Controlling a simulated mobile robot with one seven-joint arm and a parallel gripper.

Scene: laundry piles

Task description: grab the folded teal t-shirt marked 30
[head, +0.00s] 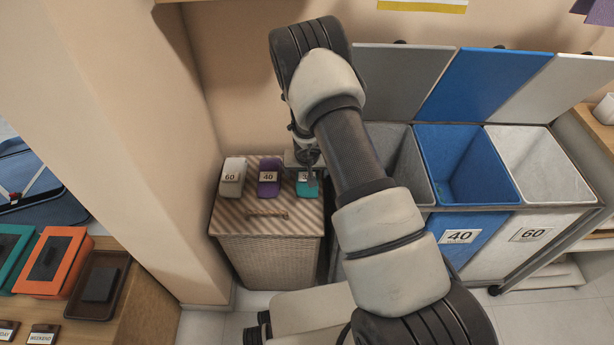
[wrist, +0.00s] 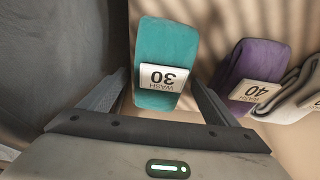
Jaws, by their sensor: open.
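The folded teal t-shirt (wrist: 165,50) bears a white tag reading "WASH 30", upside down in the wrist view. In the head view the teal t-shirt (head: 307,190) lies at the right end of a row on the wicker hamper lid, partly hidden by my gripper. My gripper (wrist: 160,98) is open, with one finger on each side of the teal t-shirt's tagged end. I cannot tell whether the fingers touch the cloth. In the head view my gripper (head: 308,170) is above the hamper's right side.
A purple folded item marked 40 (head: 269,178) and a white one marked 60 (head: 232,178) lie to the left on the wicker hamper (head: 268,250). Open sorting bins, including a blue bin marked 40 (head: 462,235), stand close on the right. A wall is behind the hamper.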

